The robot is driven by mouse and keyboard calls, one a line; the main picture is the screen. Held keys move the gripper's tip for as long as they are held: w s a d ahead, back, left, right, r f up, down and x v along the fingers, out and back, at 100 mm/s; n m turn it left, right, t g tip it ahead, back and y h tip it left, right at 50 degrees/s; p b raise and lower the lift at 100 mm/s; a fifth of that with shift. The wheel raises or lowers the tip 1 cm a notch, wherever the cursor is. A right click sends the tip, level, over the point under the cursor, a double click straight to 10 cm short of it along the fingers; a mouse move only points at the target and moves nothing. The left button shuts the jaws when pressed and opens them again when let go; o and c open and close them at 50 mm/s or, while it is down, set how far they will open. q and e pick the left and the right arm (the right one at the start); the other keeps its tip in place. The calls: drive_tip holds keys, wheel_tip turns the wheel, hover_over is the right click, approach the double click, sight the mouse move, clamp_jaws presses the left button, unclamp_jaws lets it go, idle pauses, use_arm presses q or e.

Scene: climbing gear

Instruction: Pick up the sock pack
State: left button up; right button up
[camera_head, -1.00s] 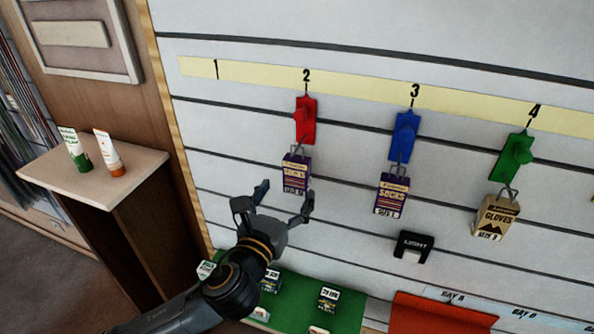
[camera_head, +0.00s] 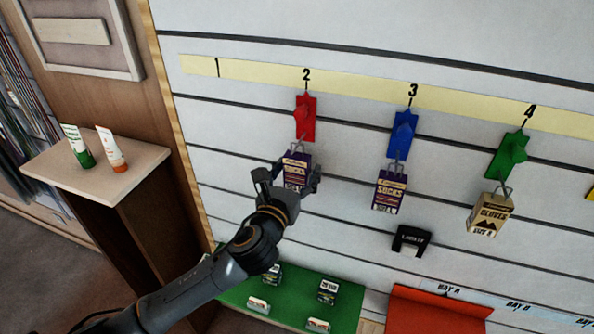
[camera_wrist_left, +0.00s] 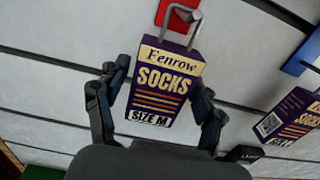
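A purple and cream sock pack (camera_head: 296,168) hangs on the hook of the red holder (camera_head: 306,118) under number 2. In the left wrist view the same pack (camera_wrist_left: 165,82) reads "Fenrow SOCKS SIZE M", and its hanger loop is on the metal hook. My left gripper (camera_head: 289,177) is open, with one finger on each side of this pack; firm contact is not visible. A second sock pack (camera_head: 389,190) hangs under the blue holder (camera_head: 403,134) at number 3; its edge also shows at the right of the left wrist view (camera_wrist_left: 290,115). My right gripper is not in view.
A gloves pack (camera_head: 491,214) hangs under the green holder (camera_head: 509,154) at number 4. A black item (camera_head: 411,240) sits on the slatted wall below number 3. Two tubes stand on a wooden ledge (camera_head: 140,160).

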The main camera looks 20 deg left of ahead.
use_arm(q)
drive_tip(key=c, duration=0.8)
drive_tip(key=shift+r, duration=0.6)
drive_tip(key=s+p, duration=0.1)
drive_tip(key=s, duration=1.7)
drive_tip(key=shift+a+r, duration=0.15)
drive_tip(key=shift+a, duration=0.15)
